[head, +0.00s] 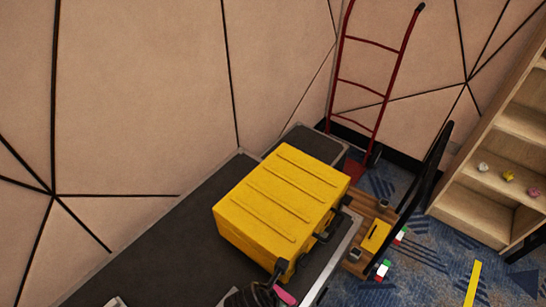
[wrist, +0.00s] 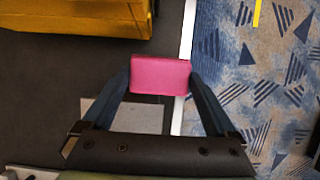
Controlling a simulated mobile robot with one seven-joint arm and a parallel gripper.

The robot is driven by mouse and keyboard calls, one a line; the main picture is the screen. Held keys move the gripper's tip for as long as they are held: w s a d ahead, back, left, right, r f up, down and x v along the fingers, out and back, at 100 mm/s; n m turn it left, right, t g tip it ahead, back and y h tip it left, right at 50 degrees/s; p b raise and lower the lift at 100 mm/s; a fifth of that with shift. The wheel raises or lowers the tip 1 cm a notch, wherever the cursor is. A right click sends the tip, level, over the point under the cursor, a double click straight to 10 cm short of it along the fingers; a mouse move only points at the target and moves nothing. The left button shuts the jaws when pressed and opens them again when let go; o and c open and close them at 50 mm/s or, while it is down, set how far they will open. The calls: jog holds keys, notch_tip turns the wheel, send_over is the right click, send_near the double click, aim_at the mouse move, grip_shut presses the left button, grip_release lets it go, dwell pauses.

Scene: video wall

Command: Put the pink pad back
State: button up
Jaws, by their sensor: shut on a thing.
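The pink pad (wrist: 160,75) is between the two fingertips of my gripper (wrist: 160,82) in the wrist view. My gripper is shut on it, with one finger at each side edge. The pad is above a dark top near its pale right edge. In the head view the pad (head: 286,296) shows at the bottom, just in front of a yellow case, with my gripper (head: 268,295) beside it. A light grey patch (wrist: 108,112) on the dark top lies below the pad in the wrist view, partly hidden by the left finger.
The yellow ribbed case (head: 280,200) stands on the dark top (head: 185,245). A wooden-decked cart (head: 372,222) carries a yellow item and small things. A red hand truck (head: 370,85) leans at the back. A shelf (head: 482,205) with small objects is at right.

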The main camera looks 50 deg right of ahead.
jog(key=f, duration=0.2)
jog(key=shift+s+f, duration=0.25)
jog(key=shift+f, duration=0.1)
jog(key=shift+w+f+b, duration=0.1)
jog(key=shift+f+b, duration=0.3)
jog(key=shift+f, duration=2)
jog(key=shift+f, duration=0.1)
jog(key=o, duration=0.9)
jog(key=shift+o, duration=0.2)
jog(key=shift+r, duration=0.4)
jog(key=p+v, duration=0.1)
jog(key=v, duration=1)
jog(key=shift+a+r+p, duration=0.15)
jog(key=shift+r+p, duration=0.05)
jog(key=shift+p, duration=0.15)
